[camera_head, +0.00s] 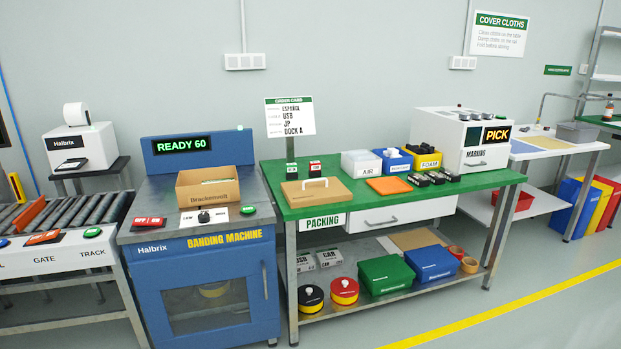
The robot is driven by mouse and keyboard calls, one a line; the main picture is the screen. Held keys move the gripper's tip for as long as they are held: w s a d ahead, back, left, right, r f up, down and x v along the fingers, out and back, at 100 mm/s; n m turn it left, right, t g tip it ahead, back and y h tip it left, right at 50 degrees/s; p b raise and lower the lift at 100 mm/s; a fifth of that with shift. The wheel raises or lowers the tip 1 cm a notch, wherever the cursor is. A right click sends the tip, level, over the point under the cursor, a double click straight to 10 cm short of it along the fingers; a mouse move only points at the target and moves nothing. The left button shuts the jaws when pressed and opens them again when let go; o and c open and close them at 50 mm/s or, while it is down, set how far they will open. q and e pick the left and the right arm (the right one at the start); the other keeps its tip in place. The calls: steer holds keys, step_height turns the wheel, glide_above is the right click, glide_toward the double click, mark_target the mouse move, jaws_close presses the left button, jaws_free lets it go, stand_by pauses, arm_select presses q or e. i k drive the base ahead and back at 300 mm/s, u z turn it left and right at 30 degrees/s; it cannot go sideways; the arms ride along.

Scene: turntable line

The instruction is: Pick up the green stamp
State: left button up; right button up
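A small block with a green part and a dark top, which looks like the green stamp (291,171), stands at the back left of the green packing table (283,203). A similar small block with a red part, likely a red stamp (315,168), stands just to its right, a short gap apart. Both are small, so their details are hard to tell. Neither of my grippers shows in the head view, and nothing touches the stamps.
The banding machine (205,285) with an open carton (207,197) is to the left. White and blue bins (361,163) stand to the right.

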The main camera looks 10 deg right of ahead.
mark_target(291, 173)
steer(key=z, duration=0.25)
steer(key=k, duration=0.8)
steer(key=z, duration=1)
steer(key=i, duration=2.65)
steer(key=u, duration=1.65)
steer(key=i, duration=1.1)
steer(key=u, duration=1.05)
